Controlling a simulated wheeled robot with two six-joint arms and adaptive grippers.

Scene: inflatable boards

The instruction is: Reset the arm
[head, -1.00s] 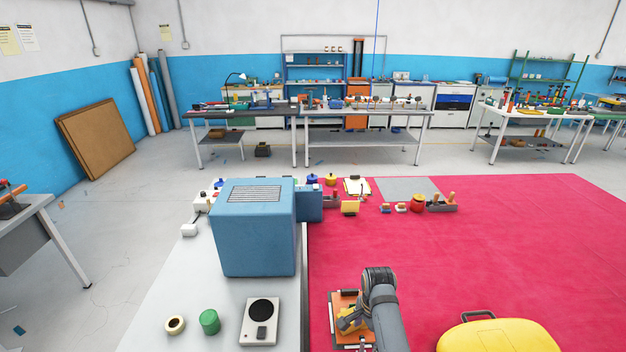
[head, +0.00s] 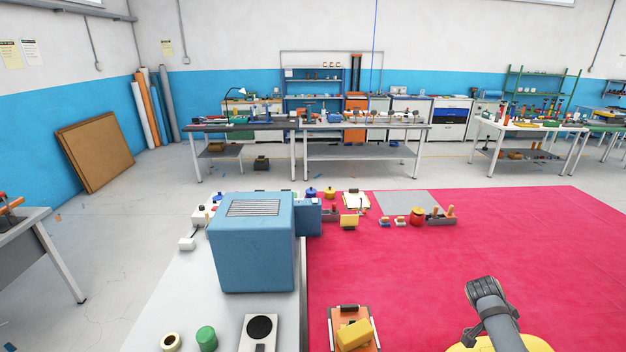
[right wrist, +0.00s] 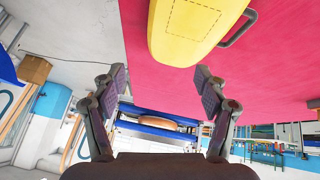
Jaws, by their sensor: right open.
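My right arm comes in at the lower right of the head view, over the pink surface (head: 420,280). A yellow inflatable board (right wrist: 185,30) with a dark handle lies beyond the fingertips. It also shows partly behind my arm in the head view (head: 530,343). My left gripper is in neither view.
An orange tray (head: 372,325) with a yellow block (head: 354,335) lies on the pink surface. A blue box-shaped machine (head: 252,255) stands on the grey bench (head: 180,300), near a green cylinder (head: 206,338) and a tape roll (head: 171,341). The middle of the pink surface is clear.

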